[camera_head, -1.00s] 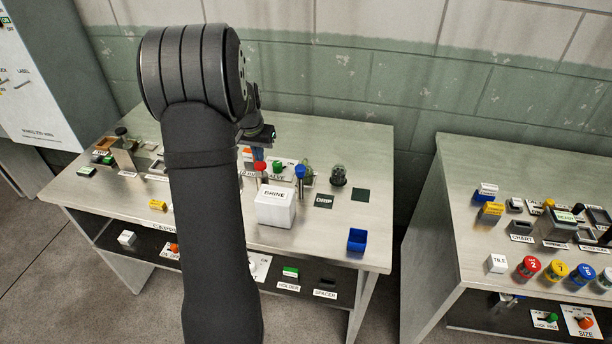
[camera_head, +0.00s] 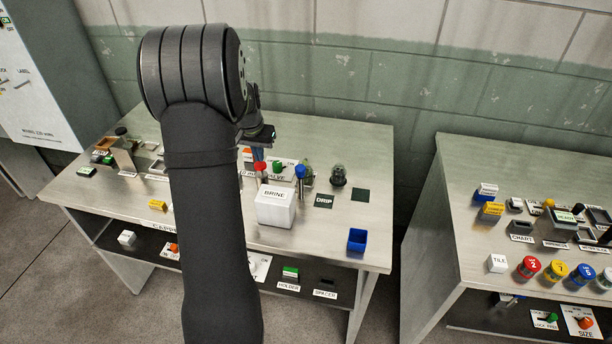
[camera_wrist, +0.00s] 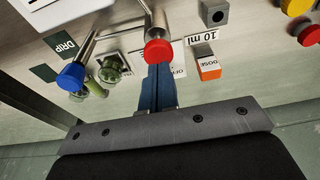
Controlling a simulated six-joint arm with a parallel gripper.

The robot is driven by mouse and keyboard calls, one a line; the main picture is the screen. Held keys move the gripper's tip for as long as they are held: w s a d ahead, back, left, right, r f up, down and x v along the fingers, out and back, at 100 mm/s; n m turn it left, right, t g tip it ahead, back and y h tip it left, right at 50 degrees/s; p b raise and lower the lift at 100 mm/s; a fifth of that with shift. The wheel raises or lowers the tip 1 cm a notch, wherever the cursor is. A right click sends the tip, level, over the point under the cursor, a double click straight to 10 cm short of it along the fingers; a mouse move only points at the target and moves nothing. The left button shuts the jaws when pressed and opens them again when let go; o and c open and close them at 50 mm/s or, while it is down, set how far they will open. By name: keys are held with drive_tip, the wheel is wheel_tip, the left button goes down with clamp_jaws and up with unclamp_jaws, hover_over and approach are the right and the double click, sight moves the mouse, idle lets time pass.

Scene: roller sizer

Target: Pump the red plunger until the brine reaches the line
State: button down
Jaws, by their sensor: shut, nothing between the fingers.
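The red plunger knob (camera_head: 260,167) sits on a metal rod at the back of the left table, just behind the white box labelled BRINE (camera_head: 275,214). It also shows in the wrist view (camera_wrist: 158,53). My gripper (camera_head: 258,154) is shut and empty, its blue fingers right at the red knob. In the wrist view the knob overlaps the fingertips (camera_wrist: 157,72); I cannot tell whether they touch. My arm hides part of the table. The brine level and the line cannot be made out.
A blue-topped rod (camera_head: 300,171) and a green valve-like part (camera_wrist: 112,68) stand close beside the plunger. An orange-and-white block (camera_wrist: 208,68) is on its other side. A blue open box (camera_head: 357,240) is at the table's front right. A second table (camera_head: 450,240) stands to the right.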

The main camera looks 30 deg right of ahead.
sight(260, 164)
drive_tip(key=shift+f, duration=0.25)
drive_tip(key=shift+f, duration=1.4)
drive_tip(key=shift+r, duration=1.65)
drive_tip(key=shift+r, duration=0.1)
drive_tip(key=shift+r, duration=2.4)
drive_tip(key=shift+f, duration=0.1)
drive_tip(key=shift+f, duration=2.95)
